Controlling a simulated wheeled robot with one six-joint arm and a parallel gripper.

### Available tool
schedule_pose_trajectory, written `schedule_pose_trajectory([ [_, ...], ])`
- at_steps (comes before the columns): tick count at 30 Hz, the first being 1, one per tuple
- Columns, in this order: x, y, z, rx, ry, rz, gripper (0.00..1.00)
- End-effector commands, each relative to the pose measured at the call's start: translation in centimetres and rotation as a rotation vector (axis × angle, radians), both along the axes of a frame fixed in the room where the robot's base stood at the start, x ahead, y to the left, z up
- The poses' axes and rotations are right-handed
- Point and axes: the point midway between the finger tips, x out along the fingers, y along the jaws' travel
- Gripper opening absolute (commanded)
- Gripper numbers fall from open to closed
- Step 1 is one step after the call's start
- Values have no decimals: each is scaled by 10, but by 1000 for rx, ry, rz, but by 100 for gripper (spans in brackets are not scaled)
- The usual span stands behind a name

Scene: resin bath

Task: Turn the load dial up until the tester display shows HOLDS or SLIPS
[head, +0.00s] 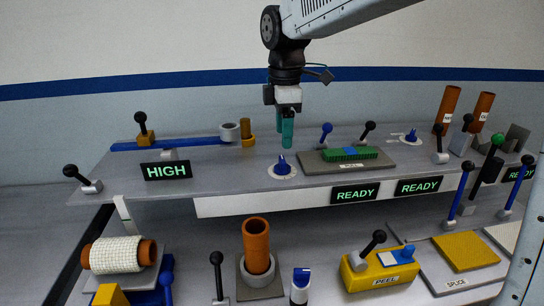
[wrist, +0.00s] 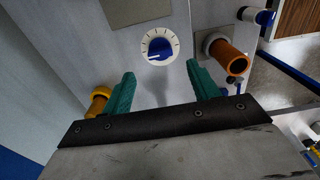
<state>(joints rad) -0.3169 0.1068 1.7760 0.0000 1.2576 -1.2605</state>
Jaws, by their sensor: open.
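A blue dial knob (head: 283,165) on a white round scale sits on the raised shelf, left of the grey pull plate. The wrist view shows this dial (wrist: 158,47) with dark tick marks and a white pointer line on the knob. My gripper (head: 287,132) has green fingers and is above the shelf near the dial. In the wrist view my gripper (wrist: 161,85) is open and empty, and the dial lies beyond the fingertips, untouched. A display (head: 355,194) below the pull plate reads READY, and another display (head: 418,186) beside it reads READY. I cannot tell which is the tester's.
The pull plate (head: 387,161) bears a green strip with a blue patch. A second blue dial (head: 411,136) is farther right. A display (head: 166,171) at left reads HIGH. A yellow cylinder (head: 248,140) stands behind-left of the dial. A brown tube (head: 256,240) stands on the lower bench in front.

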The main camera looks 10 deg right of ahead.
Motion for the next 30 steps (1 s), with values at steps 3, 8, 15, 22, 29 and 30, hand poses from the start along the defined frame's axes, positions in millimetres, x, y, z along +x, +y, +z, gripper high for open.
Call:
schedule_pose_trajectory([
  [3,-1,1,-19,-1,4,0,60],
  [8,-1,0,-46,-1,4,-2,60],
  [15,-1,-1,-68,-1,2,-4,60],
  [22,0,-1,-70,0,1,-4,60],
  [29,-1,0,-70,0,1,-3,15],
  [30,-1,0,-70,0,1,-3,15],
])
